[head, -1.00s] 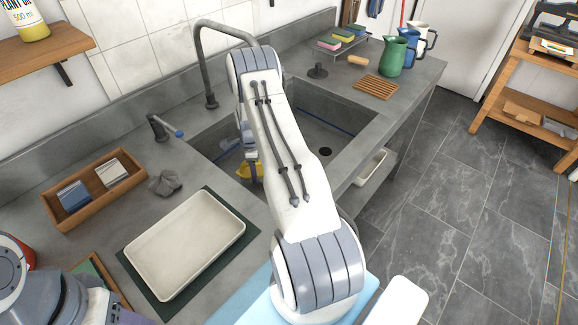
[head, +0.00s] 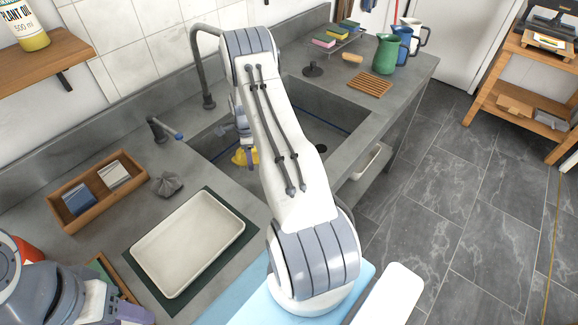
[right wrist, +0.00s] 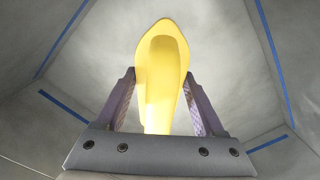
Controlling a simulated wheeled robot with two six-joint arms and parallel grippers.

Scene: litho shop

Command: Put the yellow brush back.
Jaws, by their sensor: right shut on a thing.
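The yellow brush (right wrist: 162,60) is held between the two purple fingers of my right gripper (right wrist: 160,78) in the right wrist view. In the head view a small part of the yellow brush (head: 243,156) shows below the right gripper (head: 243,138), over the left part of the sink (head: 312,130). My right arm hides much of the gripper and the sink there. My left gripper (head: 133,314) shows only in part at the bottom left, and its jaw opening is not clear.
A cream tray (head: 160,285) lies on a dark mat by the sink. A wooden box (head: 62,222), a grey cloth (head: 169,184) and a tall faucet (head: 207,90) stand around it. Jugs (head: 386,55), a wooden rack (head: 369,88) and a sponge rack (head: 335,42) are beyond the sink.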

